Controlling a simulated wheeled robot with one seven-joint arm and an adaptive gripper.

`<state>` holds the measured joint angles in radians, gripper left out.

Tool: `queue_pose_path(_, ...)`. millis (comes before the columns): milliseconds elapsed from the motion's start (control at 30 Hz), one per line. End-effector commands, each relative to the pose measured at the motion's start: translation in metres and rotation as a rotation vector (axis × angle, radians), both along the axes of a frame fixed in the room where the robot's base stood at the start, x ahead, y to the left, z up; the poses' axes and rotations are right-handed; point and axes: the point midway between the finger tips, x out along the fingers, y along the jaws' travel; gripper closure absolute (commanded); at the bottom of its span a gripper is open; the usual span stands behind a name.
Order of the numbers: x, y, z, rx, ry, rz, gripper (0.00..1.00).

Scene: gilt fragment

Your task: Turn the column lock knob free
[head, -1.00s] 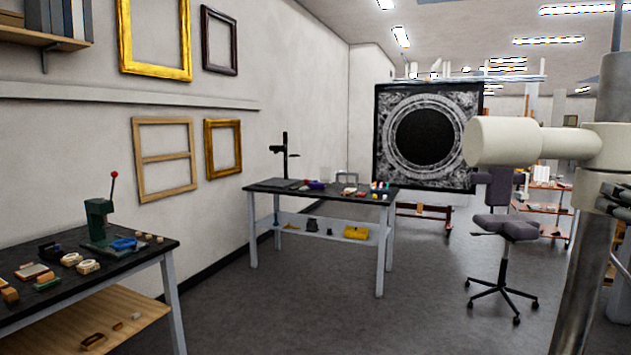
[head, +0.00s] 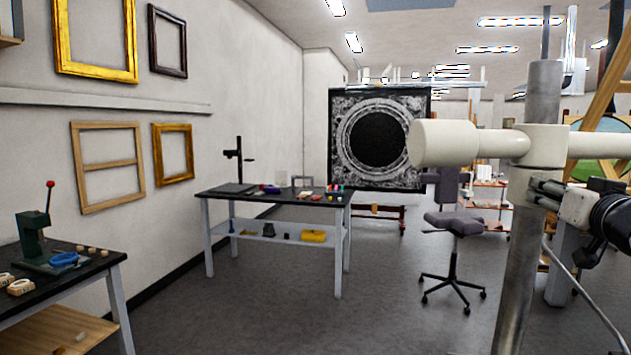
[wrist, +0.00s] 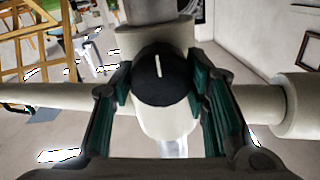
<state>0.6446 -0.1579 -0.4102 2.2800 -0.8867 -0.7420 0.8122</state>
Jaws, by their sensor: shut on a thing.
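The column (head: 527,225) is a grey metal post at the right of the head view. A cream clamp (head: 545,147) with a thick horizontal arm sits around it. The lock knob (wrist: 161,80), black and round with a white line, is on the clamp's near face in the wrist view. The line stands close to upright. My gripper (wrist: 160,88) has its green-and-black fingers on both sides of the knob, shut on it. In the head view my gripper (head: 541,192) is at the column's right side, just below the arm; the knob is hidden there.
A dark-topped bench (head: 290,198) with small tools stands in the middle distance. An office chair (head: 455,225) stands behind the column. Another workbench (head: 65,268) is at the lower left. The grey floor between is clear.

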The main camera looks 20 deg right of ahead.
Motion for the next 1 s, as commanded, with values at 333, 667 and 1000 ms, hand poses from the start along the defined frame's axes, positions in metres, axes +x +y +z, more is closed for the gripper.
queue_pose_path(333,0.0002,0.0004,0.0007,-0.114,0.069,0.0,0.86)
queue_pose_path(667,0.0012,0.0015,0.0008,-0.365,0.221,0.001,0.86)
queue_pose_path(1000,0.0022,0.0026,0.0,-0.641,0.39,0.001,0.86)
